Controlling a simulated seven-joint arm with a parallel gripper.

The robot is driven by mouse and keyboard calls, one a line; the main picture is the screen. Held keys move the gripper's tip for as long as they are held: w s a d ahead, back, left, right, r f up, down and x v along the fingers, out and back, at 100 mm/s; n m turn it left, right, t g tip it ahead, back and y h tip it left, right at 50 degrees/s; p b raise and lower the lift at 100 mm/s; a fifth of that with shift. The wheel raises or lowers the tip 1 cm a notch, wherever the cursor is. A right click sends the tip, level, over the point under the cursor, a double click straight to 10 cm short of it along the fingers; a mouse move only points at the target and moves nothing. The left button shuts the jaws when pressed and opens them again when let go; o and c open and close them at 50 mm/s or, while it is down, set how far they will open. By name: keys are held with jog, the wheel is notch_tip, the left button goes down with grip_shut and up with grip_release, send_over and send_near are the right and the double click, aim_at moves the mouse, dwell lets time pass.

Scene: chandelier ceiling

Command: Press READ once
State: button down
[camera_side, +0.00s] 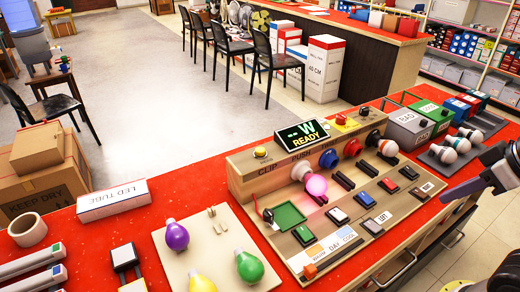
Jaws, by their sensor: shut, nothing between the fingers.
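The tester console (245,190) stands on the red table, with a tilted display (302,134) that reads "-- W" and "READY". The lettering is too small to tell which is READ. A yellow round button (260,152) sits at the console's left top. A pink glowing bulb (316,185) is in a socket. My gripper (446,195) is shut and empty at the right, apart from the console's right end.
Purple (177,235), yellow and green bulbs lie on a pale board at the front. Grey and green bins (410,128) and a tray of white bulbs (449,150) stand behind my gripper. A white "LED TUBE" box (113,200) lies left.

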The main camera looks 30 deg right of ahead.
jog(key=w+a+r+n+t, duration=0.1)
jog(key=w+r+n+t, duration=0.1)
jog(key=w+r, duration=0.45)
jog(key=w+a+r+n+t, duration=0.1)
jog(key=w+r+n, duration=0.2)
jog(key=w, duration=0.7)
jog(key=w+a+r+n+t, duration=0.1)
jog(key=w+r+n+t, duration=0.1)
jog(key=w+r, duration=0.45)
jog(key=n+g+y, duration=0.2)
jog(key=n, duration=0.2)
send_over(264, 151)
notch_tip(264, 151, down, 16)
jog(key=shift+f, duration=4.35)
jog(key=shift+f, duration=0.1)
